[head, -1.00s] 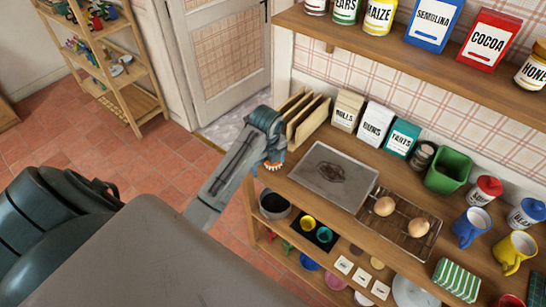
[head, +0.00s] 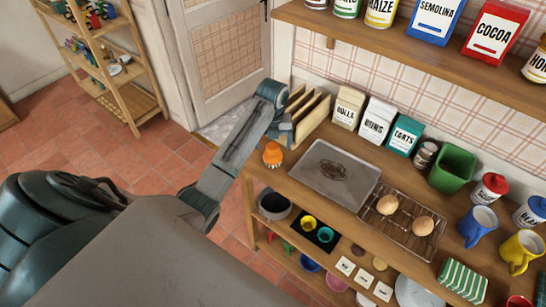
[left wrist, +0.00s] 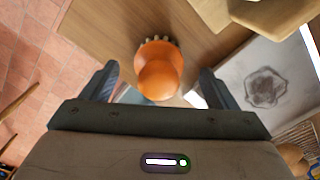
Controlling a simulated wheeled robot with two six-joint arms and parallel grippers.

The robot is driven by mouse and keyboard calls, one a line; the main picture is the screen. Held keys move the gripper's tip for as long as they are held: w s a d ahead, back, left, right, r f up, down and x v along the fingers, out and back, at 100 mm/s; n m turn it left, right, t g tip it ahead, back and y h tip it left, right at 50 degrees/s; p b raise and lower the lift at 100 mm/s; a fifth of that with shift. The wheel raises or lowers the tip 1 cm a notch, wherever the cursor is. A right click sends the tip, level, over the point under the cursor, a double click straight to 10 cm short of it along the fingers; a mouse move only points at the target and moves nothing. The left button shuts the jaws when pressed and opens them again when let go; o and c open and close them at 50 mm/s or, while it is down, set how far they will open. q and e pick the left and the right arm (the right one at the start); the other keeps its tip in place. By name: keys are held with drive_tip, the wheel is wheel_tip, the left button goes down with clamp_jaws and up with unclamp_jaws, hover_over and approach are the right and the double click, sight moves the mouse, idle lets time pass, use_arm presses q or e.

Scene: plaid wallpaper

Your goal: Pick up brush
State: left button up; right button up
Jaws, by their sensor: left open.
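The brush (head: 272,154) is orange with a rounded handle and a ring of short bristles. It stands at the left end of the wooden counter in the head view. In the left wrist view the brush (left wrist: 160,72) shows between my two fingers, with its bristles toward the top of the picture. My left gripper (head: 286,134) is open just behind and right of the brush in the head view, partly hidden by its own wrist. Its fingers (left wrist: 159,80) stand apart on both sides of the brush, with gaps, not visibly touching it. My right gripper is not in view.
A grey baking tray (head: 335,172) lies right of the brush. Upright wooden boards (head: 312,118) stand close behind my left gripper. A wire rack (head: 402,224) with two round brown items, paper bags, and a green pot (head: 452,168) stand further right.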

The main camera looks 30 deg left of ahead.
sight(273, 154)
use_arm(q)
drive_tip(key=shift+s+f+p, duration=0.1)
drive_tip(key=shift+f+p, duration=0.15)
drive_tip(key=shift+p, duration=0.05)
drive_tip(key=f, duration=0.1)
drive_tip(key=f+p, duration=0.2)
drive_tip(key=f, duration=0.1)
drive_tip(key=shift+s+d, duration=0.2)
drive_tip(key=shift+s, duration=0.05)
drive_tip(key=shift+w+f, duration=0.1)
drive_tip(key=shift+f, duration=0.3)
drive_tip(key=c, duration=1.1)
